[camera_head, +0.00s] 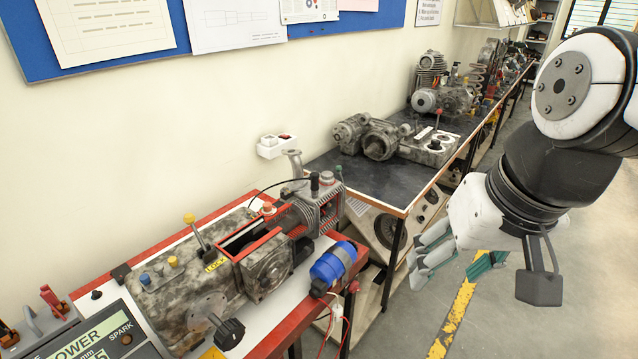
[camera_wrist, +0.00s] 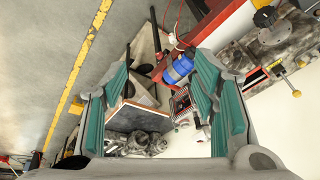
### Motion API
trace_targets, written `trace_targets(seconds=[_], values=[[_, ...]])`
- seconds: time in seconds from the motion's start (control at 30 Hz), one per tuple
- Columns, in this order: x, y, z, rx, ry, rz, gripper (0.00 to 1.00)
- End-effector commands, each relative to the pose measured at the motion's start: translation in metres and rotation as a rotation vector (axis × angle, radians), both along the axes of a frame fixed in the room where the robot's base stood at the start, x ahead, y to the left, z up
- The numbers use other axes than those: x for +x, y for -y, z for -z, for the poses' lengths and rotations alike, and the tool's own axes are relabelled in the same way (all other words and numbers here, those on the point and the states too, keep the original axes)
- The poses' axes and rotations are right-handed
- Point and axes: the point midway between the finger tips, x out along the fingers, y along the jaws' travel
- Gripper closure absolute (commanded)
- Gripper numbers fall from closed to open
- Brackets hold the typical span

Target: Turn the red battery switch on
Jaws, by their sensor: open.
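I cannot tell for certain which red part is the battery switch. My gripper (camera_head: 455,260) is open and empty, over the floor to the right of the bench. In the wrist view its teal-padded fingers (camera_wrist: 161,80) stand wide apart, with nothing between the pads.
The dark table (camera_head: 335,175) behind carries motors. A white wall socket box (camera_head: 277,145) hangs above. The floor by the yellow line (camera_head: 452,325) is clear.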

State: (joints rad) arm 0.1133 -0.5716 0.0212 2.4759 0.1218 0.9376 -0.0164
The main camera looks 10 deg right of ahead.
Motion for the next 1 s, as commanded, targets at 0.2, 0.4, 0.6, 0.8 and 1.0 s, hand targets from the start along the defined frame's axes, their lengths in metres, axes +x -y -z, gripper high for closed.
trace_targets(seconds=[0.2,0.4,0.6,0.8,1.0], values=[[0.053,0.002,0.092,0.195,-0.251,0.181,0.46],[0.09,0.003,0.162,0.407,-0.435,0.354,0.46],[0.126,0.008,0.228,0.649,-0.588,0.536,0.46],[0.162,0.018,0.292,0.92,-0.703,0.724,0.46],[0.197,0.035,0.356,1.214,-0.779,0.915,0.46]])
